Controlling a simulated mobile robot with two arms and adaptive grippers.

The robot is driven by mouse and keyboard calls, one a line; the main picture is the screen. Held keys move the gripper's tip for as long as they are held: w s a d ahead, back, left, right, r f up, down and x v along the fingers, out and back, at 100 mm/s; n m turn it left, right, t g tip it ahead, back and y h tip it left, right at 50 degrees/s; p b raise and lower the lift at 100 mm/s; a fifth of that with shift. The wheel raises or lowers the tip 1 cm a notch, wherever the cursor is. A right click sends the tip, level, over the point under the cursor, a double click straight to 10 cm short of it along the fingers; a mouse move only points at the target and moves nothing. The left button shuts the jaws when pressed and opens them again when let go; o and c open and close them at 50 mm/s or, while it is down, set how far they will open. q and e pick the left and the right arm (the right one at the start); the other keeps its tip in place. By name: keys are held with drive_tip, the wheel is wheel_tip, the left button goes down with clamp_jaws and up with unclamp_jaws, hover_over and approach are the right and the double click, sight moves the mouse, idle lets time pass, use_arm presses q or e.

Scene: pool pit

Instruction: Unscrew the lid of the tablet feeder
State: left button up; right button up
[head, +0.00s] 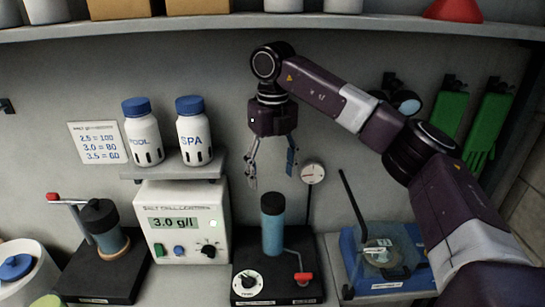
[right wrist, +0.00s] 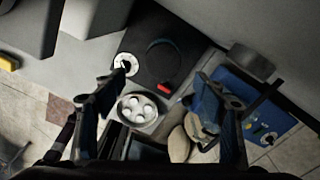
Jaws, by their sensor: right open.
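My left gripper is not in view.
A round dish of white tablets (right wrist: 143,110) shows between the fingers. To the left are a salt controller (head: 186,232), two white bottles on a shelf and a black-capped device (head: 102,225). A blue case (head: 385,262) stands right. Green gloves hang at the back right.

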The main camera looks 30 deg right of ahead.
sight(274, 199)
drive_tip(key=shift+w+d+r, duration=0.1)
drive_tip(key=shift+w+d, duration=0.05)
drive_tip(key=shift+d, duration=0.15)
wheel_tip(274, 199, down, 7)
drive_tip(key=p, duration=0.2)
drive_tip(key=shift+f+p, duration=0.2)
drive_tip(key=shift+p, duration=0.15)
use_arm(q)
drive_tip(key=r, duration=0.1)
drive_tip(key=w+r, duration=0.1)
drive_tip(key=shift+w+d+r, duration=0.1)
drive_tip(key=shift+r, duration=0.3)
use_arm(e)
drive_tip(key=shift+s+a, duration=0.1)
drive_tip(key=shift+s, duration=0.1)
drive_tip(key=shift+c, duration=0.4)
